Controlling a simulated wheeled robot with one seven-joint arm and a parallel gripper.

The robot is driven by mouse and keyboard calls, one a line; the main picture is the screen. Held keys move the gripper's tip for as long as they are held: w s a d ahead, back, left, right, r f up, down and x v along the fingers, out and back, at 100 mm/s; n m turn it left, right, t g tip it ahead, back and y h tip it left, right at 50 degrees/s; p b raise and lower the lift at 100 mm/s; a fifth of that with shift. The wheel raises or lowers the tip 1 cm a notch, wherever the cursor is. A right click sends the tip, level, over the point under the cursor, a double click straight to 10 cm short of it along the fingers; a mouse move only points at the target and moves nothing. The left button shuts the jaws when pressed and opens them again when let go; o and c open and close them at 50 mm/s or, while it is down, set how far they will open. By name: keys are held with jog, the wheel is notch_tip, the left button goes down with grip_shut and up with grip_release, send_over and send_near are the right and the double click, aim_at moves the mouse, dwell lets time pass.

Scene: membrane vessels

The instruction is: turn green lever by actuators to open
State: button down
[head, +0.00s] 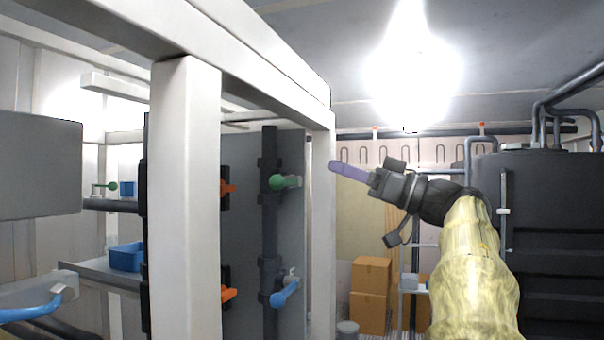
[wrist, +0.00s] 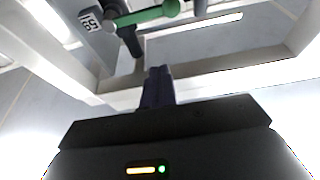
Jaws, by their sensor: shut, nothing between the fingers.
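A green lever (head: 285,182) sits on a dark vertical pipe behind the white frame in the head view. A second, smaller green handle (head: 108,186) shows farther left. A green lever (wrist: 148,16) also shows at the top of the wrist view, beside a small numbered tag; I cannot tell for certain which of the two it is. My gripper (head: 333,166), with purple fingers, points left near the right frame post, to the right of the nearer green lever and apart from it. Its fingers (wrist: 158,75) are shut and empty, with a gap to the lever in the wrist view.
White frame posts (head: 187,200) and beams stand between me and the pipes. Orange handles (head: 228,188) and a blue lever (head: 284,293) are close by. Cardboard boxes (head: 369,292) and a dark tank (head: 550,220) stand at the back and right.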

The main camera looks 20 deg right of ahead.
notch_tip(320, 180, up, 4)
jog(key=p, duration=0.4)
send_over(288, 182)
jog(key=s, duration=0.2)
jog(key=f, duration=0.4)
jog(key=shift+d+f, duration=0.35)
jog(key=shift+f, duration=0.05)
jog(key=shift+w+f+n, duration=0.1)
jog(key=shift+f+n, duration=0.05)
jog(key=shift+n, duration=0.15)
